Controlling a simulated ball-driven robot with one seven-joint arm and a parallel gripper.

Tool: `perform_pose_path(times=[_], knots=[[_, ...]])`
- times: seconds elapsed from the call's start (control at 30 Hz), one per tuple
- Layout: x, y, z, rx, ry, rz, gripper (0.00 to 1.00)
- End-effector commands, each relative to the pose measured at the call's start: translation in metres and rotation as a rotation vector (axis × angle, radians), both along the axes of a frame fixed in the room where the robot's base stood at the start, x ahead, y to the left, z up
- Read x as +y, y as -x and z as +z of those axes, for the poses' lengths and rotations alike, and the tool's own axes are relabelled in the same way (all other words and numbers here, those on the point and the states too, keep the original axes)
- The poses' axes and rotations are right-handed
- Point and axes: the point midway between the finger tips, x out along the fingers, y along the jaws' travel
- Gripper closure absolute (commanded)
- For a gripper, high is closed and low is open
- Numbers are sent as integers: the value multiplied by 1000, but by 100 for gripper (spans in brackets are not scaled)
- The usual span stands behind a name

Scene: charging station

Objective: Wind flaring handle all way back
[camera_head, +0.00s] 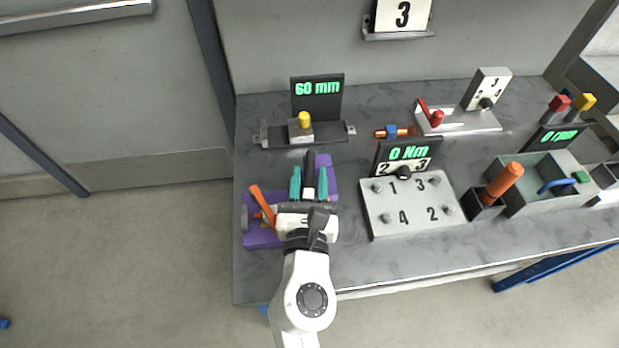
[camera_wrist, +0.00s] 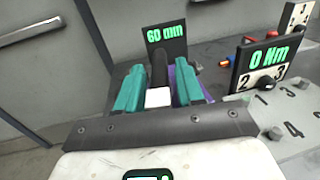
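A purple flaring tool (camera_head: 256,238) lies at the front left of the workbench, partly hidden by my gripper. An orange lever (camera_head: 263,206) leans up from its left part. My gripper (camera_head: 309,181) is over its right part, with two teal fingers held apart. A black upright bar (camera_head: 309,168) stands between the fingers; it also shows in the wrist view (camera_wrist: 158,69), with a pale block in front of it. Narrow gaps seem to show beside the bar, and I see no firm grip. Purple shows behind the right finger in the wrist view (camera_wrist: 180,72).
A "60 mm" display (camera_head: 317,97) with a yellow-knobbed slide stands behind. A "0 Nm" panel (camera_head: 405,215) with several bolts is close on the right. Copper fittings (camera_head: 394,132), a red-handled device (camera_head: 436,118) and grey bins (camera_head: 540,190) lie farther right.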

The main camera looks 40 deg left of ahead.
Motion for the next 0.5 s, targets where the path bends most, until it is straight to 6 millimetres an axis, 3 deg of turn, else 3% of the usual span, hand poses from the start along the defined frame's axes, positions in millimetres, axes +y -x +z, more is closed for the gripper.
perform_pose_path(times=[0.37,0.5], knots=[[0,0,0,0,0,0,99],[0,0,0,0,0,0,100]])
